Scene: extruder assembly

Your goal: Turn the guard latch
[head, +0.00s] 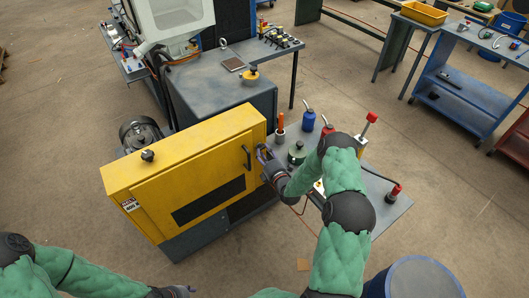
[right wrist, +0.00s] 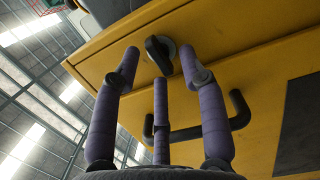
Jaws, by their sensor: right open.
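The guard latch is a small black lever on a round base; in the right wrist view the latch (right wrist: 159,54) sits on the yellow guard (right wrist: 215,65) near its edge. My right gripper (right wrist: 157,68) is open, its purple fingertips on either side of the latch; contact cannot be told. In the head view the right gripper (head: 263,155) is at the right end of the yellow guard (head: 185,165), beside the black handle (head: 246,157), and the latch is hidden there. My left gripper (head: 174,292) shows only partly at the bottom edge.
The black handle (right wrist: 236,110) lies close to the right gripper's fingers. A blue drum (head: 425,280) stands at the bottom right.

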